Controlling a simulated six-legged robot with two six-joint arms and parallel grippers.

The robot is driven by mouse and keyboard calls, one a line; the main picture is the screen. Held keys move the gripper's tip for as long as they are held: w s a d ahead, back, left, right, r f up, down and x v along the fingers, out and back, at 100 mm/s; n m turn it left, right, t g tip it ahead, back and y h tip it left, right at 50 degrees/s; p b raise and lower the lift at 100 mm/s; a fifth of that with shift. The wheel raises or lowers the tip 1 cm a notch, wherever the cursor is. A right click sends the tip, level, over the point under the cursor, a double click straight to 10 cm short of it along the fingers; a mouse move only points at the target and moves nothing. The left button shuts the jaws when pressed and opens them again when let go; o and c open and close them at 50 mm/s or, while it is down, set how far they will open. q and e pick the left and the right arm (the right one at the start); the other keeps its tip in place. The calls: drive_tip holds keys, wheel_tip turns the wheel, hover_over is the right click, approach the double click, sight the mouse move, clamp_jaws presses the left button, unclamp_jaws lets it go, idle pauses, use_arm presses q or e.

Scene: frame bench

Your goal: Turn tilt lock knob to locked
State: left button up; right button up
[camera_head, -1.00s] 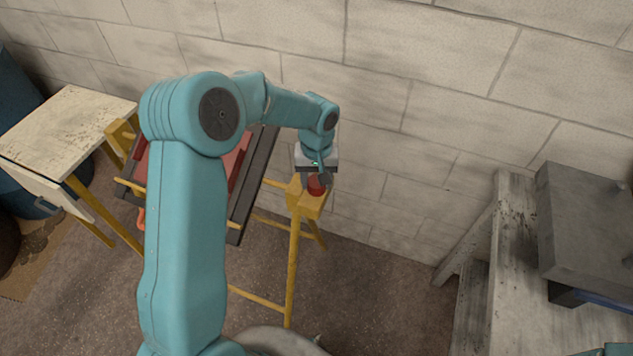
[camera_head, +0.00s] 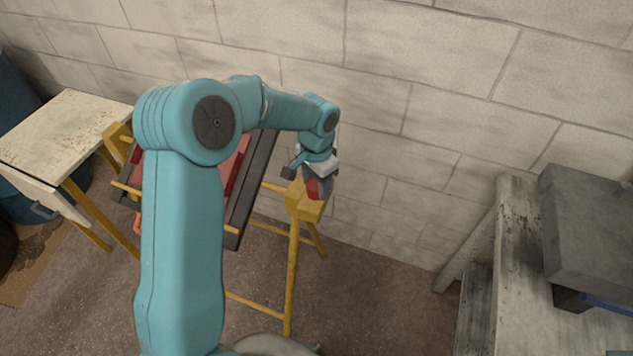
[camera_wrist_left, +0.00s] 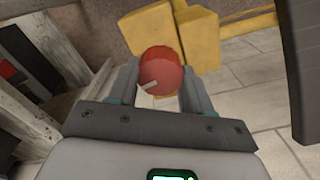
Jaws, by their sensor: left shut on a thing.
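The red tilt lock knob (camera_wrist_left: 160,72) sits on the yellow block (camera_wrist_left: 195,35) of the frame bench, with a pale pointer mark on its face toward the lower left in the left wrist view. My left gripper (camera_wrist_left: 158,82) is shut on the knob, one finger at each side. In the head view my left gripper (camera_head: 314,178) is at the yellow post top (camera_head: 304,205), and the knob (camera_head: 318,189) shows partly behind it. The tilting frame (camera_head: 250,190) with red parts is partly hidden by my left arm. My right gripper is not in view.
A worn white side table (camera_head: 65,135) stands at the left. A grey bench (camera_head: 520,240) with a dark grey box (camera_head: 595,220) stands at the right. The block wall (camera_head: 440,90) is close behind the knob. Open floor (camera_head: 370,300) lies between bench and frame.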

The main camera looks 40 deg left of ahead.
sight(316, 185)
use_arm(q)
drive_tip(key=shift+m, duration=0.6)
drive_tip(key=o, duration=1)
drive_tip(key=shift+o, duration=0.2)
wheel_tip(316, 185, up, 16)
drive_tip(key=shift+r, duration=0.2)
drive_tip(key=shift+s, duration=0.15)
